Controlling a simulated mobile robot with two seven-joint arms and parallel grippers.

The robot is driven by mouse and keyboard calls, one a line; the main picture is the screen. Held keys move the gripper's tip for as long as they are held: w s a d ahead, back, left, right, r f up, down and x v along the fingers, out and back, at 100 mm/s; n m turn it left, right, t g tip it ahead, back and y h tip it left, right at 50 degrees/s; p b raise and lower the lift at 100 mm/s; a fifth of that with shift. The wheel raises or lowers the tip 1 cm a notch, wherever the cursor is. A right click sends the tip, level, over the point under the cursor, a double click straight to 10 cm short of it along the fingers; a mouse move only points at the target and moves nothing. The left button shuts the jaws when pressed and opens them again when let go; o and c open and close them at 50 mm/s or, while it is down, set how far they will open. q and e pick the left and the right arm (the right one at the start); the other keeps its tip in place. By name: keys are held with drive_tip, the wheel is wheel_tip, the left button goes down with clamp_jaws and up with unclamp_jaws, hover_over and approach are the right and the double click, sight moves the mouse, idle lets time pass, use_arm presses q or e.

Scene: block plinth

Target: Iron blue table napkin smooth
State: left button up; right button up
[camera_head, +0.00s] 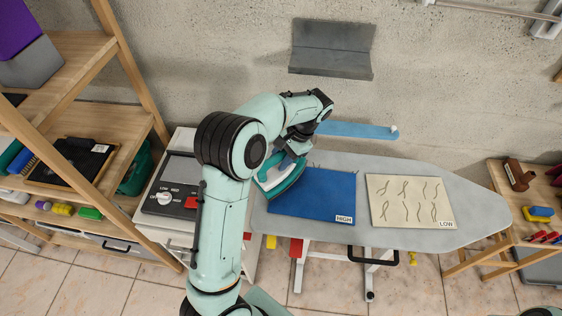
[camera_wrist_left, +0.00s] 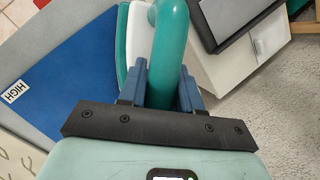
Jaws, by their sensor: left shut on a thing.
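The blue napkin (camera_head: 318,205) lies on the left part of the grey ironing board, with a HIGH label at its lower right corner. A few dark crease lines show near its far edge; the rest looks smooth. It also shows in the left wrist view (camera_wrist_left: 62,75). The teal and white iron (camera_head: 277,185) is at the napkin's left edge, partly over it; I cannot tell whether it touches. My left gripper (camera_wrist_left: 165,88) is shut on the iron's green handle (camera_wrist_left: 170,45). My right gripper is not in view.
A beige cloth (camera_head: 408,200) with wavy creases and a LOW label lies on the ironing board (camera_head: 480,207) to the right. A white cabinet with a dial panel (camera_head: 172,200) stands at the left. Wooden shelves (camera_head: 140,70) flank the board. A blue rail (camera_head: 355,130) runs behind it.

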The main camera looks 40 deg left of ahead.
use_arm(q)
drive_tip(key=r, duration=0.2)
drive_tip(key=shift+a+r, duration=0.2)
drive_tip(key=shift+r, duration=0.1)
drive_tip(key=shift+d+r, duration=0.1)
drive_tip(key=shift+r, duration=0.9)
